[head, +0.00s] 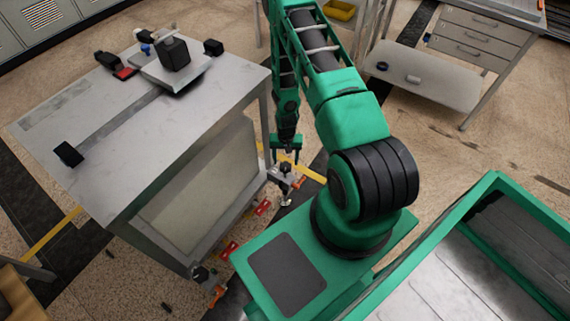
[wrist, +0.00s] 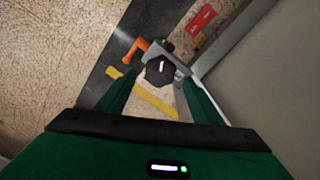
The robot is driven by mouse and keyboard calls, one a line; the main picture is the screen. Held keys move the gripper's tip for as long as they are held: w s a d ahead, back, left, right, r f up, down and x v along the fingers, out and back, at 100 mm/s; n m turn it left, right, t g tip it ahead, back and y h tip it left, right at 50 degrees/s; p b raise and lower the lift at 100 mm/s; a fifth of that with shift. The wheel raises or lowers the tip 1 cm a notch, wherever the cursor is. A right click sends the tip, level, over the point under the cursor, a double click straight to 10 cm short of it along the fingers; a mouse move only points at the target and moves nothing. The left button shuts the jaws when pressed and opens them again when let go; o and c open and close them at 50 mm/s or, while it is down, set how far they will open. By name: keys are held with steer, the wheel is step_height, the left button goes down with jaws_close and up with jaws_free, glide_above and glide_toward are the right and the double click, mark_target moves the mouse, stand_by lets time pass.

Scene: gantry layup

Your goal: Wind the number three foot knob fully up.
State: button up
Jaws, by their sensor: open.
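A black foot knob (wrist: 160,69) with a small white mark on top sits on a grey metal bracket (wrist: 183,70) beside an orange lever (wrist: 138,48). My gripper (wrist: 158,82) is open, with its two green fingers on either side of the knob. I cannot tell whether either finger touches it. No number is readable on the knob.
The grey bench (head: 105,150) stands close to the left of my gripper, with a side panel (head: 195,185) below its top. Another foot with an orange lever (head: 217,294) is at the lower corner.

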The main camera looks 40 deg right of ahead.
step_height(320, 180, up, 7)
stand_by(0.3)
steer(key=shift+r, duration=0.1)
